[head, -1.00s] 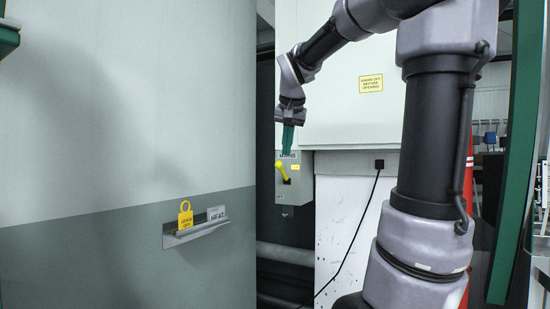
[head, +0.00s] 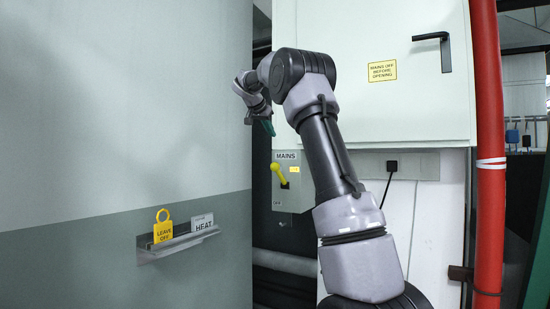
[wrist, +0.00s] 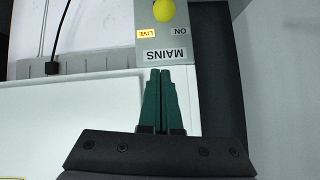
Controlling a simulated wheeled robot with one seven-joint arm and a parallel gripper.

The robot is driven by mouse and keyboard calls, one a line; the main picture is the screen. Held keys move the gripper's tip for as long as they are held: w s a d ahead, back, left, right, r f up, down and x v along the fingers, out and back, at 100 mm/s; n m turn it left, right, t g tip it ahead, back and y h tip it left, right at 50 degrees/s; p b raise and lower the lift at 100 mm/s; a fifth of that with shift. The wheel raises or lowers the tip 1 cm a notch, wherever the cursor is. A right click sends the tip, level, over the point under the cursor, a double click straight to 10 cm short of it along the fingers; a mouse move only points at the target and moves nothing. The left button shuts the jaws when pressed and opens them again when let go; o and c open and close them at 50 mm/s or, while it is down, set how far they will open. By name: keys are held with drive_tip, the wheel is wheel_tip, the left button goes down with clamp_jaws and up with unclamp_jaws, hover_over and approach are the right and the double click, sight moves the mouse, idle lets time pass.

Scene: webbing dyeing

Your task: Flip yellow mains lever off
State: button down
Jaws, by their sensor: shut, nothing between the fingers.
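The yellow mains lever (head: 279,173) is on a grey switch box (head: 291,202) labelled MAINS, low beside the big white cabinet. In the head view the lever's round knob points up and left of its pivot, with an OFF mark near the bottom of the box. In the wrist view the yellow knob (wrist: 164,10) shows at the top edge, near the ON label (wrist: 180,31) and a lit LIVE tag (wrist: 147,34). My gripper (wrist: 160,72) has green fingers pressed together and empty. Its tips appear near the MAINS label, apart from the lever. It also shows above the box in the head view (head: 269,127).
A large white cabinet (head: 430,100) with a black handle (head: 443,50) stands behind my arm. A red pipe (head: 488,150) runs at right.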

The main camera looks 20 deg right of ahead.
drive_tip(key=x, duration=1)
drive_tip(key=shift+f, duration=0.2)
drive_tip(key=shift+s+a+f, duration=0.15)
drive_tip(key=shift+a+f, duration=0.2)
drive_tip(key=shift+f, duration=0.15)
drive_tip(key=shift+s+a+f, duration=0.15)
drive_tip(key=shift+a+f, duration=0.15)
drive_tip(key=shift+f, duration=0.2)
drive_tip(key=shift+a+f, duration=0.15)
drive_tip(key=shift+f, duration=0.4)
drive_tip(key=shift+a, duration=0.1)
